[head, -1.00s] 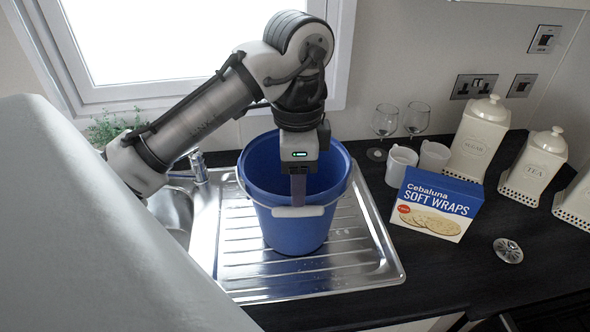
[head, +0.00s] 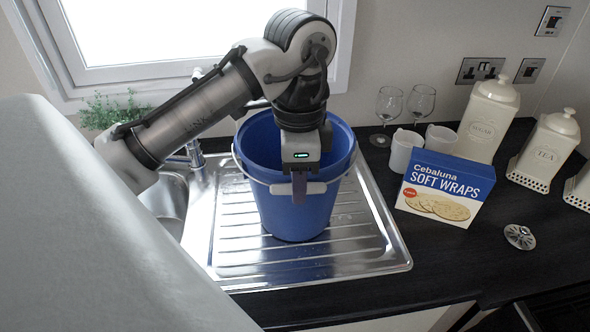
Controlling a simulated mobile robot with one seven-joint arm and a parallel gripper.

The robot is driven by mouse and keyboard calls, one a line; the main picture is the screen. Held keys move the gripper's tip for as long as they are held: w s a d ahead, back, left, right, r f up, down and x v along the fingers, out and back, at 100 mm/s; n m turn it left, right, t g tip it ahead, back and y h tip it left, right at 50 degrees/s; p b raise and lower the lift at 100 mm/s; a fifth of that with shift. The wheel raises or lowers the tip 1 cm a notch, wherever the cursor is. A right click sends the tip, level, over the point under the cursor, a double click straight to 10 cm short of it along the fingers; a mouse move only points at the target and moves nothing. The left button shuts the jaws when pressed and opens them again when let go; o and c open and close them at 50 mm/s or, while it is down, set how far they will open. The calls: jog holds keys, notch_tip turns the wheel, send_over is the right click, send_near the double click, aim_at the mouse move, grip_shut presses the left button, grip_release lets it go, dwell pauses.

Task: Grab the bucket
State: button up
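The blue bucket (head: 297,215) stands upright on the ribbed metal draining board (head: 235,250) beside the sink. Its wire handle rests down against the front of the rim, with a pale grip (head: 317,188) in the middle. My gripper (head: 299,187) points down at the bucket's front rim. One dark finger shows across the front of the pale grip. The other finger is hidden, so I cannot tell whether the gripper is closed on the handle. My arm reaches in from the left above the sink and covers part of the bucket's opening.
A Soft Wraps box (head: 446,190), two white mugs (head: 404,150), wine glasses (head: 389,103) and cream canisters (head: 487,120) stand right of the bucket. A small metal disc (head: 519,237) lies in front of them. The tap (head: 196,152) is behind left, near a plant (head: 113,110).

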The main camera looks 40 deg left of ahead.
grip_shut()
jog(key=shift+r, duration=0.1)
